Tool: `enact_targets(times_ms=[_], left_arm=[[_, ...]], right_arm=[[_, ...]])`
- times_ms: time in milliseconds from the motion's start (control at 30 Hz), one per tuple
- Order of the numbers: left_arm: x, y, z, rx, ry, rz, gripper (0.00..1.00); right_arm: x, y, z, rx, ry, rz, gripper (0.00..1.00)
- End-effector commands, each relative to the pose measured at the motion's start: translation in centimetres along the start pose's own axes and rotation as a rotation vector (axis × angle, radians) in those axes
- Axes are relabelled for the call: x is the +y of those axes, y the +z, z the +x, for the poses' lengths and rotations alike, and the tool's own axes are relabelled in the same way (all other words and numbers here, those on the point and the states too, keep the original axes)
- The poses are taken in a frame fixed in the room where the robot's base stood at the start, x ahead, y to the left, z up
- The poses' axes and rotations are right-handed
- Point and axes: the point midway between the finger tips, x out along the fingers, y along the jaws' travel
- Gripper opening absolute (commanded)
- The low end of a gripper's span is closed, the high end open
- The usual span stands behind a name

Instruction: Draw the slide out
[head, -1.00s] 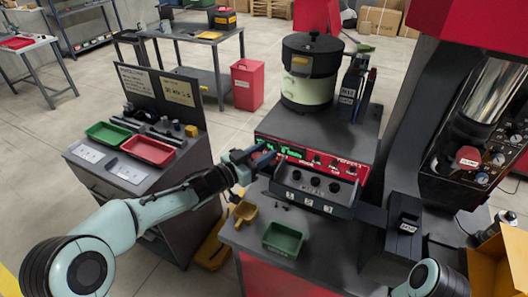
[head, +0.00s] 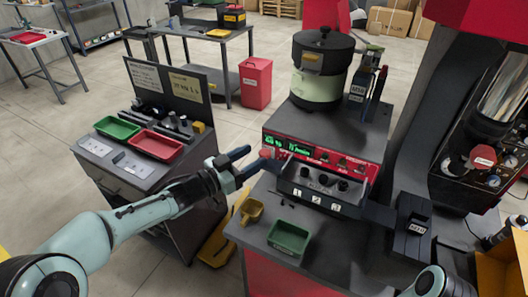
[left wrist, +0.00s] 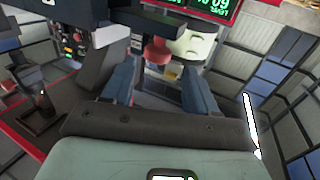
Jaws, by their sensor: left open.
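The dark slide unit (head: 318,190) sits on the front of the feeder bench, with three round dark pieces in a row and white number plates below them. A red knob (head: 267,153) is at its left end; it also shows in the left wrist view (left wrist: 157,50). How the knob joins the slide is hidden. My left gripper (head: 256,157) is open and empty just left of the knob. In the left wrist view its two blue fingers (left wrist: 157,68) stand apart, with the knob between and just beyond the tips. My right gripper is out of view.
The bowl feeder (head: 322,68) stands behind the slide on the bench. A green bin (head: 288,238) and a yellow scoop (head: 250,210) lie in front. A cart with a green tray (head: 117,128) and a red tray (head: 157,145) stands left. A black box (head: 411,228) is right.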

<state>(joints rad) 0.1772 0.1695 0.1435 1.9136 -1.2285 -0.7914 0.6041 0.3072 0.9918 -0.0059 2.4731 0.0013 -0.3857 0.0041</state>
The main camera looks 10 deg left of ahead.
Motion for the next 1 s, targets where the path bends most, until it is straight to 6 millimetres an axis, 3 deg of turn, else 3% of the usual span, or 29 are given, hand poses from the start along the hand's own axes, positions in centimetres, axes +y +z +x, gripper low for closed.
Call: enact_targets(times_ms=[200, 400, 1000], left_arm=[[-0.1, 0.0, -4.6, 0.001, -0.005, 0.002, 0.58], [-0.1, -0.1, -6.7, 0.004, -0.003, 0.001, 0.58], [-0.1, -0.2, -7.0, 0.004, -0.001, 0.0, 0.58]], right_arm=[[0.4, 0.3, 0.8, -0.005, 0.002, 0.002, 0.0], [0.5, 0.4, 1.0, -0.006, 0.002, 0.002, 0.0], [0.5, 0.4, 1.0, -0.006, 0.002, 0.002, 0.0]])
